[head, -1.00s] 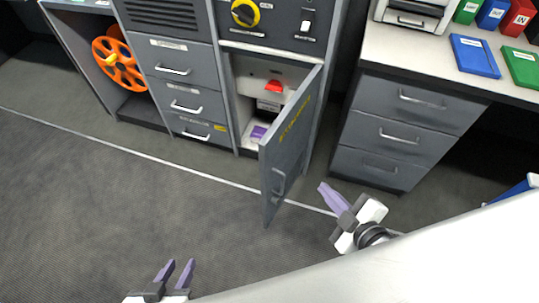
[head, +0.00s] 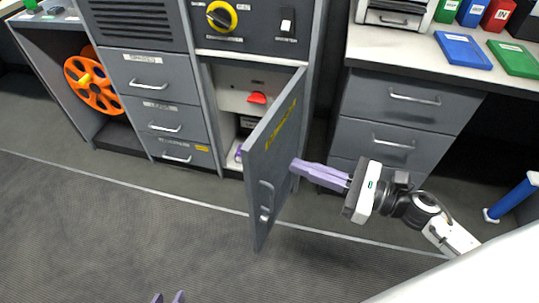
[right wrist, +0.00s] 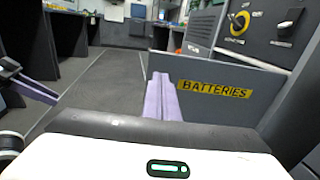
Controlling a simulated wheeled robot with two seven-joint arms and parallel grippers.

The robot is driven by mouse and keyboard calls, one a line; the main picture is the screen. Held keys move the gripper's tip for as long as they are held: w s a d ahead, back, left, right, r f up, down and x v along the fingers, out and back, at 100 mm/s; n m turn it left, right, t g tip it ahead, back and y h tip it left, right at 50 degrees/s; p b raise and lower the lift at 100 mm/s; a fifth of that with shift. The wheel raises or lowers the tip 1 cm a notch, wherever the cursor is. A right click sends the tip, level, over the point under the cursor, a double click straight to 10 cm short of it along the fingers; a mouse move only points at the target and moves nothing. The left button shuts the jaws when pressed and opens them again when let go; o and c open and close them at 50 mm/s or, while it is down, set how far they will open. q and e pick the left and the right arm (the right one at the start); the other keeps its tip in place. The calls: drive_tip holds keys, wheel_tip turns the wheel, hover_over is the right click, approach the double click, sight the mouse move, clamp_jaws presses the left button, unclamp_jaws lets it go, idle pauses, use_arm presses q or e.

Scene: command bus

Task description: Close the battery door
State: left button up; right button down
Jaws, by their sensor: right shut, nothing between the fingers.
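The grey battery door (head: 272,165) stands ajar in the head view, hinged on its right side and swung out from the cabinet. Its yellow BATTERIES label (right wrist: 214,90) shows in the right wrist view. My right gripper (head: 296,164) is shut and empty, its purple fingertips at the door's right-hand face. I cannot tell whether they touch it. In the right wrist view the fingers (right wrist: 163,98) stand just left of the label.
Behind the door, the compartment holds a red handle (head: 257,98). Drawers (head: 160,117) and an orange reel (head: 92,84) stand to the left. A desk with drawers (head: 400,140) stands to the right, close behind my right arm. The floor in front is clear.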

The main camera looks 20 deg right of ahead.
sight(255, 151)
drive_tip(key=x, duration=0.8)
drive_tip(key=shift+w+a, duration=0.15)
drive_tip(key=shift+w, duration=0.05)
